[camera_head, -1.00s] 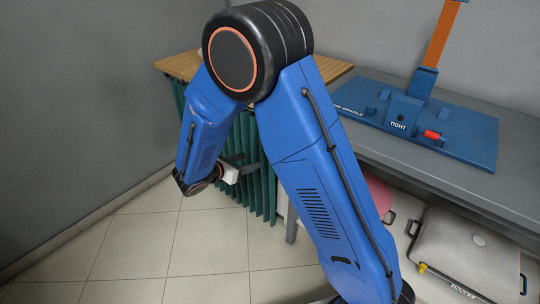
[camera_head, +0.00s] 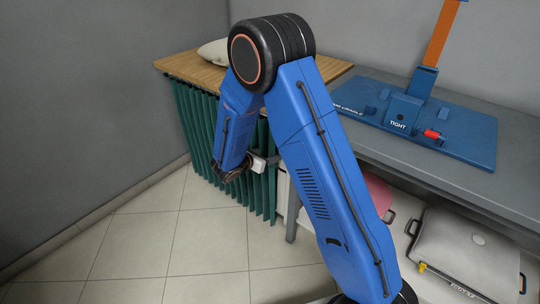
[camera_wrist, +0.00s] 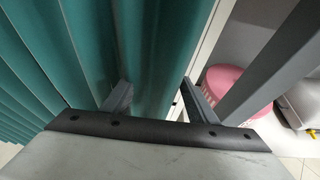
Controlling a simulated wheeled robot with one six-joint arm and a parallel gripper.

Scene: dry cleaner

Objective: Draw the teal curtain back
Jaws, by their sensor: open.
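The teal curtain (camera_head: 197,118) hangs in folds below a wooden top and closes off the space beneath it. My gripper (camera_head: 270,161) is at the curtain's right-hand part, partly hidden by my arm. In the wrist view my gripper (camera_wrist: 156,92) is open. The curtain's rightmost fold (camera_wrist: 150,55) shows between its two fingers. The left finger overlaps the curtain, and the right finger is beside its right edge, near a white upright. I cannot tell whether either finger touches the cloth.
The wooden top (camera_head: 190,66) carries a pale cushion-like item (camera_head: 214,52). A grey table (camera_head: 400,152) with a blue stand (camera_head: 403,110) is at right. Below it are a pink basket (camera_head: 378,194) and a grey case (camera_head: 462,252). The tiled floor (camera_head: 150,240) at front left is clear.

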